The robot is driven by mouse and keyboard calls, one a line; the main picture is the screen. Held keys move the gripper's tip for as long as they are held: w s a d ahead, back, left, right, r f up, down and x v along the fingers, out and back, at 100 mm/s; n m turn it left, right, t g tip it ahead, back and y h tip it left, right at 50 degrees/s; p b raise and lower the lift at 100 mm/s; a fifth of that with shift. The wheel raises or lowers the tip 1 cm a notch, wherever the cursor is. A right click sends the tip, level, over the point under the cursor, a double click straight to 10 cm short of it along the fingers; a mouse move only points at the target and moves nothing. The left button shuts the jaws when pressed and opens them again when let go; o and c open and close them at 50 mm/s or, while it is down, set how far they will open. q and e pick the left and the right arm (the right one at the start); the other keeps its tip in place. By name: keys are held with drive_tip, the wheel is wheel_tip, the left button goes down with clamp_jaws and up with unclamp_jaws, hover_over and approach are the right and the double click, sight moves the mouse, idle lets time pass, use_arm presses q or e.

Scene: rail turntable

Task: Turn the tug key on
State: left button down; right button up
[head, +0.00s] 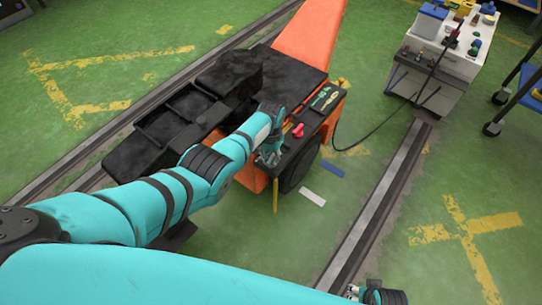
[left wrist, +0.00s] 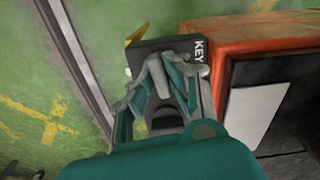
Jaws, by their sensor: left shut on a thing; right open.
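The orange and black tug (head: 300,45) stands between the rails, with a dark control panel along its near right side. My left gripper (head: 268,158) is at the near end of that panel. In the left wrist view, my left gripper (left wrist: 155,75) is shut at a black box (left wrist: 175,46) marked "KEY" in white. The tug key itself is mostly hidden between the fingers, and I cannot tell how far it is turned. My right gripper (head: 375,293) is open at the bottom edge of the head view, away from the tug.
A red knob (head: 298,130) and green controls (head: 322,98) sit on the panel beyond my left gripper. A grey cart (head: 440,55) stands at the upper right, with a black cable running toward the tug. The green floor at the right is mostly clear.

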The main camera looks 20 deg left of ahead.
sight(271, 158)
use_arm(q)
drive_tip(key=shift+m, duration=0.8)
use_arm(e)
drive_tip(key=shift+f, duration=0.15)
drive_tip(key=shift+s+f, duration=0.15)
drive_tip(key=shift+f, duration=0.05)
use_arm(q)
drive_tip(key=c, duration=1.3)
unclamp_jaws()
drive_tip(key=shift+r, duration=0.1)
use_arm(e)
drive_tip(key=shift+r, duration=0.1)
use_arm(q)
drive_tip(key=shift+w+r, duration=0.1)
drive_tip(key=shift+r, duration=0.15)
wheel_tip(271, 158, up, 11)
drive_tip(key=shift+r, duration=0.15)
